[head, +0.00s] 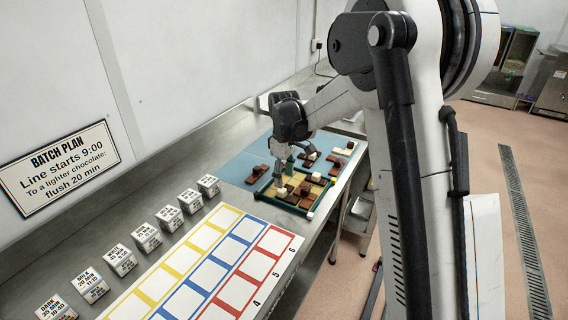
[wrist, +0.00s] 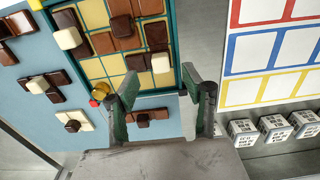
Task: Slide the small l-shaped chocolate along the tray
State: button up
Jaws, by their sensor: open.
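The tray (head: 309,212) has a green rim and a yellow grid floor, and several brown and dark chocolates lie in it. It shows at the top of the wrist view (wrist: 172,40), with milk-brown pieces (wrist: 122,27) and dark pieces on its cells. A cream knob (wrist: 160,63) stands on a dark piece near the fingertips. I cannot tell for sure which piece is the small l-shaped chocolate. My gripper (wrist: 160,80) is open, its two green fingers apart over the tray's near edge. In the head view my gripper (head: 283,172) is low over the tray's left part.
Loose chocolates lie on the blue mat (head: 238,168) around the tray, including a dark one with a cream knob (wrist: 42,85) and a cream one (wrist: 73,120). A white card with coloured squares (head: 215,262) lies beside it. Labelled cubes (head: 145,237) line the wall side.

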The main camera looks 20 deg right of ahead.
aim_at(284, 190)
jog(key=shift+f, duration=2.9)
jog(key=shift+c, duration=0.2)
grip_shut()
